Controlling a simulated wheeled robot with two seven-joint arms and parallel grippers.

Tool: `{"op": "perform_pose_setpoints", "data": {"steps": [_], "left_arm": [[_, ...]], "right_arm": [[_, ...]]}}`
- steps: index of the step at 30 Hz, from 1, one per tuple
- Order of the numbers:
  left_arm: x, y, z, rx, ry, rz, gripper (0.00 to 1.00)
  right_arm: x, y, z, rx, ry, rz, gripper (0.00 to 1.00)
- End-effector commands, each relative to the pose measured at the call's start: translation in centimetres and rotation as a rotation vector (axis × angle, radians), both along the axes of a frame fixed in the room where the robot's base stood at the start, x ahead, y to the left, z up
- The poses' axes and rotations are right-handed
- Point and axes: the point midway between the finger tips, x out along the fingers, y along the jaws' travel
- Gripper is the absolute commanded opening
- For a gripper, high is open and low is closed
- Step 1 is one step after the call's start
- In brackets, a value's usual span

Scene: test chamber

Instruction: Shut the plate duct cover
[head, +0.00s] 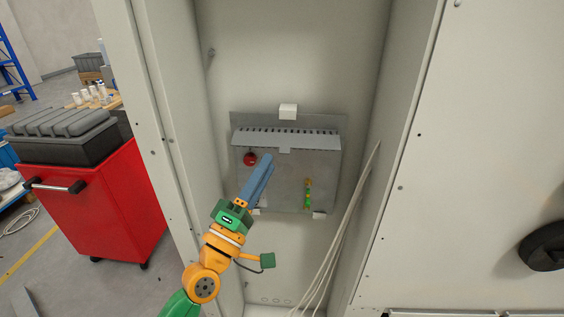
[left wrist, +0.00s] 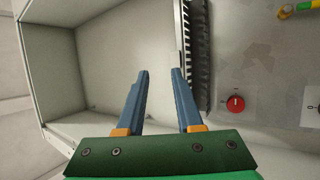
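A grey metal plate (head: 275,190) is mounted inside the open tall cabinet. A slotted duct runs across its upper part. The light grey duct cover (head: 310,142) is a long strip with a small tab at the middle of its lower edge; how far it stands open I cannot tell. The dark slotted duct side (left wrist: 199,55) runs vertically in the left wrist view. My left gripper (head: 265,160) is in front of the plate, below the cover, its blue fingers pointing up. In the left wrist view its fingers (left wrist: 160,74) are apart with nothing between them. My right gripper is out of view.
A red knob (head: 250,159) and a yellow-green terminal (head: 308,193) sit on the plate. A white block (head: 288,111) is above the duct. Pale cables (head: 340,225) hang along the right cabinet wall. A red cart (head: 100,205) stands outside at left.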

Motion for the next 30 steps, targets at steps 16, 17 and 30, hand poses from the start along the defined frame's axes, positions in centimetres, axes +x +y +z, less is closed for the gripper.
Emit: {"op": "perform_pose_setpoints", "data": {"steps": [16,17,30], "left_arm": [[0.9,0.5,-0.5,0.002,0.007,0.007,0.35],[0.5,0.6,-0.7,0.002,0.006,0.006,0.35],[-4.9,3.2,-3.2,0.007,0.011,0.012,0.35]], "right_arm": [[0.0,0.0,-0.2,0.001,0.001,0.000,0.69],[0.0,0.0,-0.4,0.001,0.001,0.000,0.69],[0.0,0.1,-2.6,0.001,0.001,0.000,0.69]]}}
